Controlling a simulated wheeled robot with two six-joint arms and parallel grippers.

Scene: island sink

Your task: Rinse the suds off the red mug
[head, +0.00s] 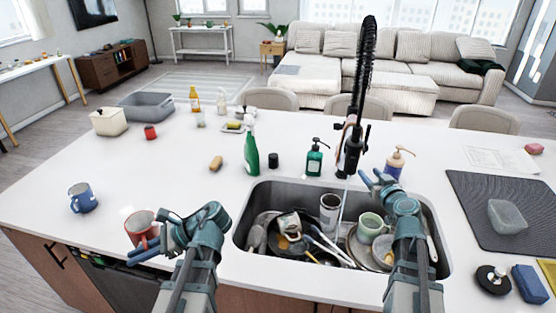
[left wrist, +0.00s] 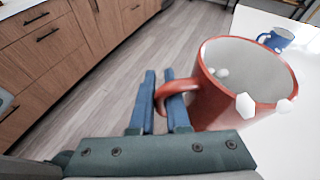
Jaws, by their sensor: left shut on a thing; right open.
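The red mug (head: 140,222) is at the left front of the island in the head view. My left gripper (head: 150,250) is shut on its handle; in the left wrist view the blue fingers (left wrist: 160,100) are on either side of the handle. The mug (left wrist: 205,112) looks upright, with white suds blobs inside and on its near rim. Whether it touches the counter is unclear. My right gripper (head: 376,184) is open beside the black faucet (head: 350,140). A thin pale line, like running water, drops from the faucet into the sink (head: 242,232).
The sink holds a green mug (head: 370,226), a grey cup (head: 329,208), pans and utensils. A green bottle (head: 251,150) and soap dispensers (head: 314,160) stand behind it. A blue mug (head: 82,198) stands left of the red mug.

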